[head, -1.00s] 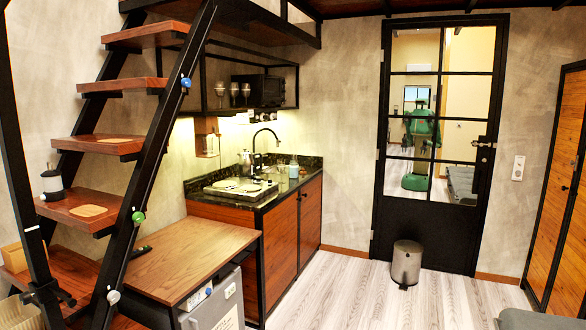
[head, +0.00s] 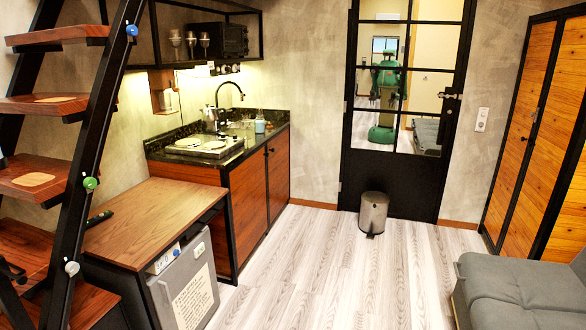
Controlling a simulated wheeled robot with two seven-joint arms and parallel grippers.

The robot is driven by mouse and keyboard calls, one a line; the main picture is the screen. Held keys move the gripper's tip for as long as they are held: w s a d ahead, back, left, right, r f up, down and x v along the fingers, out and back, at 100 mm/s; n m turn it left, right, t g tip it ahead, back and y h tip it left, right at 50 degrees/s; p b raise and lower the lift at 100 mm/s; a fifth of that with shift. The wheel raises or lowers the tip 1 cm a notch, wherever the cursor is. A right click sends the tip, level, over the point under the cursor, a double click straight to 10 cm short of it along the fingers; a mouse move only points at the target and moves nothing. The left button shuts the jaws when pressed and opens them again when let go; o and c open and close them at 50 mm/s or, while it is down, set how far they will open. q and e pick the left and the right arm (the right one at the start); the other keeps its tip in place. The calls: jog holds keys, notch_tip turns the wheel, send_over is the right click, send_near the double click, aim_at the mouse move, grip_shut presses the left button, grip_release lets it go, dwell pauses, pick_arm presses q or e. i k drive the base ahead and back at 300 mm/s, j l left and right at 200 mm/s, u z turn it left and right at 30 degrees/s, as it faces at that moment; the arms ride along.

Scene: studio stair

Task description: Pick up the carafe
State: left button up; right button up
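I cannot pick out the carafe for certain. A small silver pot (head: 212,118) stands at the back of the dark kitchen counter (head: 205,154), behind the white hob. It is too small to tell whether it is the carafe. A small pale bluish cup or jar (head: 260,125) stands to its right, near the tap. Neither of my grippers is in view.
Open stairs with a black stringer (head: 98,130) stand at the left. A wooden-topped cabinet (head: 150,215) over a small fridge is in front of the counter. A metal bin (head: 373,213) stands by the door, and a grey sofa (head: 520,285) fills the lower right. The floor (head: 340,280) between is clear.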

aim_at(259, 121)
jog(key=i, duration=3.7)
